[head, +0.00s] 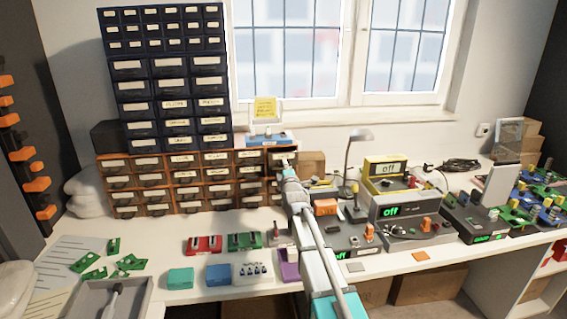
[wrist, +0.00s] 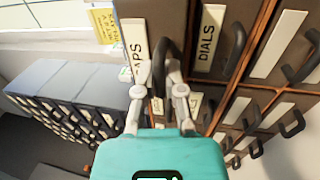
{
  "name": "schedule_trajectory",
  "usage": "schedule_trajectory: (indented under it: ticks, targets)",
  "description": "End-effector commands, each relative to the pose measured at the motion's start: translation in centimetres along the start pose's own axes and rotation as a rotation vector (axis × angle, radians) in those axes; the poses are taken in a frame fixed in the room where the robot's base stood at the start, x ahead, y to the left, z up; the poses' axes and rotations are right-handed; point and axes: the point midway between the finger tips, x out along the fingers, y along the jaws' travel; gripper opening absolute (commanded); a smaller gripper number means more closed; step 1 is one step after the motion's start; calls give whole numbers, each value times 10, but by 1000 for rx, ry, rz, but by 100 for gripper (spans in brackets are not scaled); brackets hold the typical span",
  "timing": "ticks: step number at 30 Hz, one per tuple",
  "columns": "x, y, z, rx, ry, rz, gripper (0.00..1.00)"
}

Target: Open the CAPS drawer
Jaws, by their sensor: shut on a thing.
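The CAPS drawer (wrist: 135,45) shows in the wrist view as a dark front with a white label, its first letter partly cut off. Its dark curved handle (wrist: 159,45) stands out from the front. My gripper (wrist: 157,72) is shut on this handle, with one finger on each side. In the head view my gripper (head: 284,163) reaches the right end of the orange-framed drawer cabinet (head: 170,211). My arm and gripper hide part of that end there, and the CAPS label cannot be read.
The DIALS drawer (wrist: 209,40) sits beside the CAPS drawer in the wrist view, with more handles beyond. A tall dark drawer cabinet (head: 170,80) stands above at the left. Electronic devices with green displays (head: 391,211) crowd the bench right of my arm.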

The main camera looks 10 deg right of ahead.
Motion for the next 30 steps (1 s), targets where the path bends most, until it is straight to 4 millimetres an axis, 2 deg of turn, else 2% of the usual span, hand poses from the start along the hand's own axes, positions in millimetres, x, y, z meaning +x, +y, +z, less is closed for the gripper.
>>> schedule_trajectory:
  ticks: [1,9,13,22,23,27,28,30]
  targets:
    - [-17,3,0,0,0,-1,0]
    - [-68,13,0,0,0,-1,0]
    - [-78,15,0,0,0,-1,0]
    - [-77,15,0,0,0,-1,0]
    - [-77,15,0,0,0,-1,14]
    - [-77,15,0,0,0,-1,40]
    - [-77,15,0,0,0,-1,46]
    - [-77,15,0,0,0,-1,48]
